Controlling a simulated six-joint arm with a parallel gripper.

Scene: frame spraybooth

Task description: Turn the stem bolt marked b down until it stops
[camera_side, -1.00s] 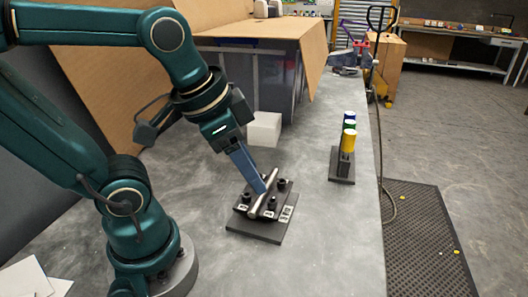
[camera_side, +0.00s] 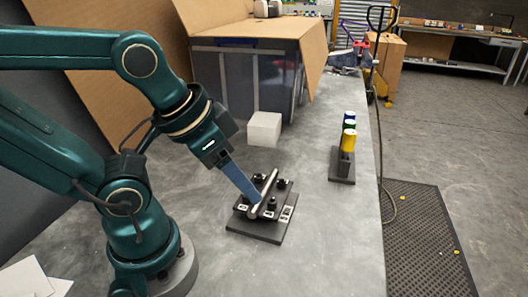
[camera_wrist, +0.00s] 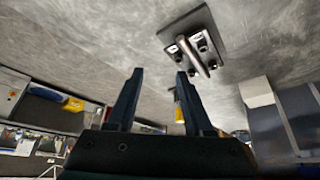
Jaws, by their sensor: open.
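A dark clamp block on a black plate (camera_side: 262,232) sits on the grey table in the side view, with a bare metal tube (camera_side: 264,190) lying across it. Several black bolts stand around the tube, one of them (camera_side: 272,203) at its right. White labels are on the block, too small to read, so I cannot tell which bolt is b. The plate and tube also show at the top of the wrist view (camera_wrist: 205,20). My gripper (camera_side: 256,199) is tilted, its tips overlapping the tube's left side in the side view. In the wrist view its fingers (camera_wrist: 160,72) are apart and empty.
A stand with blue, green and yellow cylinders (camera_side: 348,140) is at the right near the table edge. A white block (camera_side: 264,129) stands behind the clamp, before a cardboard-topped bin (camera_side: 250,70). White sheets (camera_side: 32,278) lie at front left. Table right of the plate is clear.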

